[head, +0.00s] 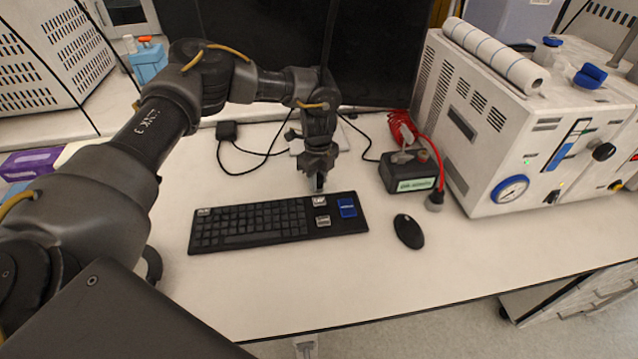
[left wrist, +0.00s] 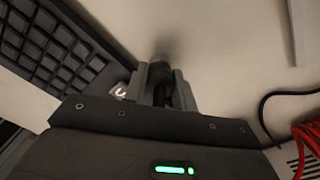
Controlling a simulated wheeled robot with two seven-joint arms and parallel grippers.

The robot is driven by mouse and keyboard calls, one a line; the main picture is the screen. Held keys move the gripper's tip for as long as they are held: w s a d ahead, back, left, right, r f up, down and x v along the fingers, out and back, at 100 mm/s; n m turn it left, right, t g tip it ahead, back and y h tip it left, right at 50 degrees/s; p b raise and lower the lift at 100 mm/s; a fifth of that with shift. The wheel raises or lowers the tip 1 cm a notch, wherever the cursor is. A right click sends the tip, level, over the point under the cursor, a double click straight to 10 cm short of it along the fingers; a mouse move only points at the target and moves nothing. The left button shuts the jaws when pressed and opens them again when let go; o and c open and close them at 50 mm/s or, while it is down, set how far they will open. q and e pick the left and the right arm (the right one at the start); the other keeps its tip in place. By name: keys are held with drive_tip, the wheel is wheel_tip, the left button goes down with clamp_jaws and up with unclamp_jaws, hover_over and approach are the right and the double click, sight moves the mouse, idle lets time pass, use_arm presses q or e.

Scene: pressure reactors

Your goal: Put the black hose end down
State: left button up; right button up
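My left gripper (head: 318,172) points down at the desk just behind the keyboard's right part. In the left wrist view its two grey fingers (left wrist: 160,88) are closed around a short dark cylindrical piece, the black hose end (left wrist: 160,72). In the head view a small dark tip of the hose end (head: 319,184) shows below the fingers, close to the desk top. I cannot tell whether it touches the desk. The rest of the hose end is hidden by the fingers. My right gripper is not in view.
The black keyboard (head: 270,222) lies directly in front of the gripper. A mouse (head: 408,231), a dark box (head: 408,175) with a red hose (head: 432,150), and a white reactor unit (head: 500,140) stand to the right. A monitor (head: 375,60) is behind. The front desk is clear.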

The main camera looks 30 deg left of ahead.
sight(318, 177)
use_arm(q)
drive_tip(key=c, duration=0.4)
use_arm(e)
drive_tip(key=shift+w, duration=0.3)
use_arm(q)
drive_tip(key=shift+w, duration=0.1)
drive_tip(key=shift+w+r+b, duration=0.1)
drive_tip(key=shift+r+b, duration=0.25)
drive_tip(key=shift+r, duration=0.1)
drive_tip(key=r, duration=0.1)
drive_tip(key=r+b, duration=0.1)
drive_tip(key=shift+s+d+r, duration=0.1)
drive_tip(key=shift+s+r, duration=0.2)
drive_tip(key=s+d+r+b, duration=0.2)
drive_tip(key=s+r, duration=0.7)
drive_tip(key=s, duration=0.4)
drive_tip(key=shift+s+d+r, duration=0.15)
drive_tip(key=shift+d+r, duration=0.05)
drive_tip(key=shift+d, duration=0.15)
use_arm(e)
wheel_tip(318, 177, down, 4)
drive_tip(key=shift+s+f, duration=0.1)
